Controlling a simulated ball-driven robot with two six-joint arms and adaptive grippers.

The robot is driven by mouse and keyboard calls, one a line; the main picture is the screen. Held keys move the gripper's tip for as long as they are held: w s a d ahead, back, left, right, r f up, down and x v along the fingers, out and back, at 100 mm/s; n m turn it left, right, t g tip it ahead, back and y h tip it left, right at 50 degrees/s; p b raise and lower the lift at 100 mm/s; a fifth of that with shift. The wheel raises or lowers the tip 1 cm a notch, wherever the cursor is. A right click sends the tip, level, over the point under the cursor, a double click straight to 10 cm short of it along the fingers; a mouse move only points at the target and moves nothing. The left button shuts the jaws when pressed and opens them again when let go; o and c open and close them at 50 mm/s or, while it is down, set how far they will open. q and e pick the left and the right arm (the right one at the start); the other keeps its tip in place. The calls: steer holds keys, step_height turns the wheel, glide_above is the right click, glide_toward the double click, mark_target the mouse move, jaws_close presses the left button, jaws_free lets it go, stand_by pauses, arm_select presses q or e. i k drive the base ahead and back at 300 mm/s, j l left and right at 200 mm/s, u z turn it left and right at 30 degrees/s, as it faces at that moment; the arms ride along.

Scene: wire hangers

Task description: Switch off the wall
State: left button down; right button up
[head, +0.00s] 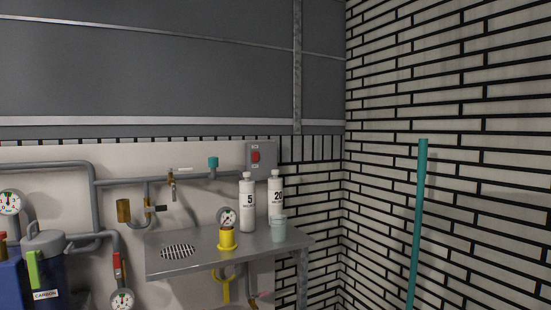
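The switch's position is too small to tell. Neither of my grippers shows in the head view, so I cannot see where they are relative to the switch.
A metal shelf (200,262) below the switch carries two white bottles (247,205), a yellow cup (227,238) and a pale green cup (278,229). Pipes (130,182) and gauges line the left wall. A teal pole (417,220) stands at the right.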

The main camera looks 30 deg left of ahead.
mark_target(255, 154)
steer(key=i+j, duration=0.1)
steer(key=j, duration=0.65)
steer(key=i+j+z, duration=0.15)
steer(key=j, duration=0.55)
steer(key=k, duration=0.05)
